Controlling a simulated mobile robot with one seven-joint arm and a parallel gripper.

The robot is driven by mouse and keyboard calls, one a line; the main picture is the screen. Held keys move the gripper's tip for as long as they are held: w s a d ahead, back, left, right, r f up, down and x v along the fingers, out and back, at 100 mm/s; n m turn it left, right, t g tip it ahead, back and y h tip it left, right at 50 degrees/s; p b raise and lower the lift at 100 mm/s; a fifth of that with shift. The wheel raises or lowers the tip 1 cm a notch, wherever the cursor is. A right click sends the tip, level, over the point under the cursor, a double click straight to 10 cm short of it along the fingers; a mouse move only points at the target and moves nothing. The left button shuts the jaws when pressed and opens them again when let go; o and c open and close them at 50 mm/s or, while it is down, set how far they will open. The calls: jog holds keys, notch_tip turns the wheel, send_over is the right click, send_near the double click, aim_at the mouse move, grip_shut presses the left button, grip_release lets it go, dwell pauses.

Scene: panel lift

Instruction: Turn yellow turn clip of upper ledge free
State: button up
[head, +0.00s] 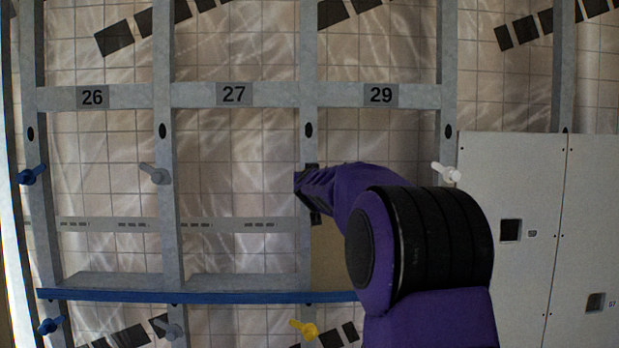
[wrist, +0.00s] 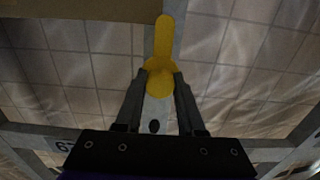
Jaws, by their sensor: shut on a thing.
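The upper yellow turn clip (wrist: 163,40) shows in the wrist view, with a round hub and a long handle. The handle lies along the grey post, pointing to the top of that picture. My gripper (wrist: 160,76) is shut on the clip, one finger on each side of its hub. In the head view my gripper (head: 308,188) is at the post below and between numbers 27 and 29, and it hides this clip. A tan panel (head: 328,258) shows below my gripper; its edge (wrist: 70,10) lies beside the clip handle in the wrist view.
A lower yellow clip (head: 303,328) sits below the blue ledge (head: 200,296). Blue (head: 33,174), grey (head: 155,173) and white (head: 446,173) clips sit on other posts. Pale panels (head: 510,220) cover the right side. My arm hides part of the bay under 29.

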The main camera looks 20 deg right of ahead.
grip_shut()
jog(key=shift+m, duration=0.3)
jog(key=m, duration=0.4)
jog(key=shift+m+b, duration=0.3)
jog(key=shift+b, duration=0.05)
jog(key=m+b, duration=0.1)
jog(key=m, duration=0.6)
jog(key=m+b, duration=0.1)
jog(key=m, duration=0.4)
jog(key=shift+d+m, duration=0.1)
jog(key=shift+m, duration=0.2)
jog(key=m+b, duration=0.1)
jog(key=m, duration=0.5)
jog(key=shift+f, duration=0.1)
